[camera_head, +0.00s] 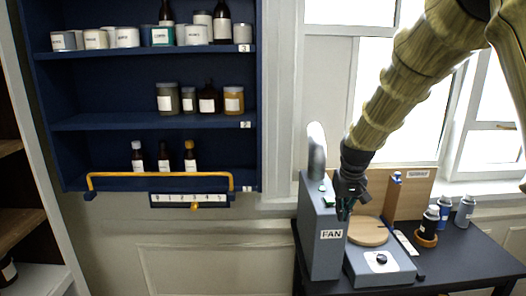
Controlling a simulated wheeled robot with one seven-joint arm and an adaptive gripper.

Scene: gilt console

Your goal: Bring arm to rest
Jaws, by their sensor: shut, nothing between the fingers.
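My arm reaches down from the upper right, with yellowish ribbed links and a dark wrist. My gripper (346,213) points downward beside the grey box marked FAN (321,240). Its fingers are together and hold nothing that I can see. It hangs in front of the wooden board at the back of the dark table, left of the round wooden disc (367,231). I cannot tell whether the fingertips touch the box.
The dark table (465,262) holds a grey device with a knob (381,262), several small canisters (445,208) and an upright wooden board (411,190). A blue wall shelf (100,122) with jars and bottles hangs left, with a yellow rail (160,175).

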